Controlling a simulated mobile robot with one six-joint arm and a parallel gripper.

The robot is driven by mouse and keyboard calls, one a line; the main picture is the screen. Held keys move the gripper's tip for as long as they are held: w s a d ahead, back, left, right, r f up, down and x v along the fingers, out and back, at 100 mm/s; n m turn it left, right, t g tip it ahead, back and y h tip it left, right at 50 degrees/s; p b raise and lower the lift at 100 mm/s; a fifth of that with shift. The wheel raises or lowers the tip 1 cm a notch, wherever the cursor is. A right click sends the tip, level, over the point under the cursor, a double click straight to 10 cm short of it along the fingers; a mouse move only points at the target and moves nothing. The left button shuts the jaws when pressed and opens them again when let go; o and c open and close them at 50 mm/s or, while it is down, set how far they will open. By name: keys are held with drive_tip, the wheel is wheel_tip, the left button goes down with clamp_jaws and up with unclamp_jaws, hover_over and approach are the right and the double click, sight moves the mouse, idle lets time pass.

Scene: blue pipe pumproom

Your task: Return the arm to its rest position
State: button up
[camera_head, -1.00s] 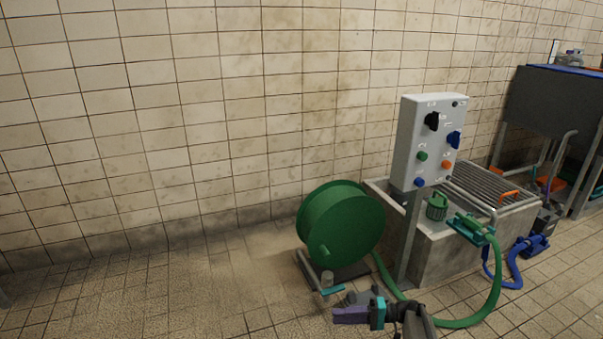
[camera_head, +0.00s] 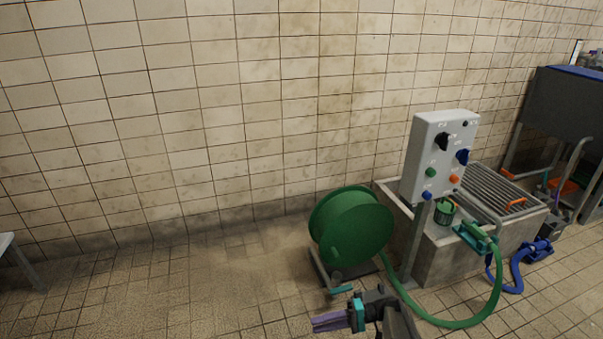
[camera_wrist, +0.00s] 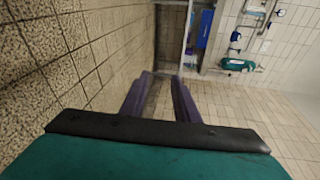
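My gripper (camera_head: 318,323) is low in the head view, in front of the green hose reel, with its purple fingers pointing left. The wrist view shows the two purple fingers (camera_wrist: 161,85) apart, with only floor between them. The gripper is open and empty. Part of my arm shows at the bottom edge of the head view; the rest of it is out of frame.
A green hose reel (camera_head: 350,228) stands on the floor beside a grey control panel (camera_head: 436,155) and a concrete basin (camera_head: 452,256). A green hose (camera_head: 450,323) loops over the floor. A pale bench (camera_head: 22,262) shows at far left. The left floor is mostly clear.

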drive_tip(key=s+a+r+g+h+p, duration=0.15)
drive_tip(key=s+r+h+p, duration=0.25)
drive_tip(key=s+p, duration=0.6)
drive_tip(key=s+a+r+g+h+p, duration=0.1)
drive_tip(key=s+r+g+h+p, duration=0.45)
drive_tip(key=s, duration=0.85)
drive_tip(key=s+d+f+t+h+p, duration=0.2)
drive_tip(key=s+d+h, duration=0.4)
drive_tip(key=d, duration=0.7)
drive_tip(key=shift+s+m+t+p, duration=0.35)
drive_tip(key=shift+t+p, duration=0.55)
drive_tip(key=shift+p, duration=0.15)
